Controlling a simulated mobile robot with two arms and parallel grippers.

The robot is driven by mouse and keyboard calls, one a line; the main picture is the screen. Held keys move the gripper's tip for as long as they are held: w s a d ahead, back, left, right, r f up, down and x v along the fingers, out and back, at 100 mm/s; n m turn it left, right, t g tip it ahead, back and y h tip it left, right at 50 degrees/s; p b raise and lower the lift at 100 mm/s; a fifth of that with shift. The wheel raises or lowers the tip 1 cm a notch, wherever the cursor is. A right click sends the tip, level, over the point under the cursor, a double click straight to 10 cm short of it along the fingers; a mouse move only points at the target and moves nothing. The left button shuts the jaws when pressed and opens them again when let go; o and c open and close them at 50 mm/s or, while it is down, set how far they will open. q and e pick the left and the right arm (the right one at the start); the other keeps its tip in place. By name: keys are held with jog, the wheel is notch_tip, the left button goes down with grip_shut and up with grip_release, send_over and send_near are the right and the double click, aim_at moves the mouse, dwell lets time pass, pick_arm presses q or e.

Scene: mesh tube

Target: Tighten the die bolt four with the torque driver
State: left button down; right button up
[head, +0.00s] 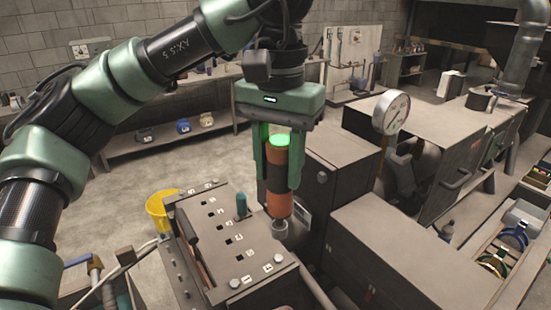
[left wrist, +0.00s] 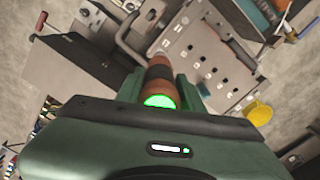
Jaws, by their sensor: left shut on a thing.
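The torque driver (head: 279,185) is an orange and black cylinder with a glowing green top. My left gripper (head: 279,180) is shut around it and holds it upright, with a finger on each side. The driver's grey lower end (head: 279,229) is at the right edge of the die block (head: 212,262); I cannot tell whether it touches anything. The die block's top has rows of dark square holes, number tags and a few bolt heads. I cannot tell which is bolt four. In the left wrist view the driver (left wrist: 158,85) points away toward the die block (left wrist: 205,50). My right gripper is out of view.
A teal peg (head: 241,205) stands on the die block. A yellow bucket (head: 159,207) is behind its left side. Dark cabinets (head: 395,255) and a round gauge (head: 391,112) are to the right. Open floor lies behind the block.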

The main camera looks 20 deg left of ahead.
aim_at(277, 208)
pick_arm(q)
jog(key=shift+a+f+b, duration=0.15)
jog(key=shift+f+b, duration=0.4)
jog(key=shift+f, duration=0.05)
jog(key=shift+f+b, duration=0.7)
jog(key=shift+b, duration=0.1)
notch_tip(277, 208, down, 2)
jog(key=shift+f+b, duration=0.15)
jog(key=shift+b, duration=0.85)
jog(key=shift+f+b, duration=0.3)
jog(key=shift+f, duration=0.4)
jog(key=shift+f, duration=0.55)
dwell(0.5)
jog(key=shift+s+f+p, duration=0.1)
jog(key=shift+f+p, duration=0.25)
jog(key=shift+p, duration=0.2)
dwell(0.8)
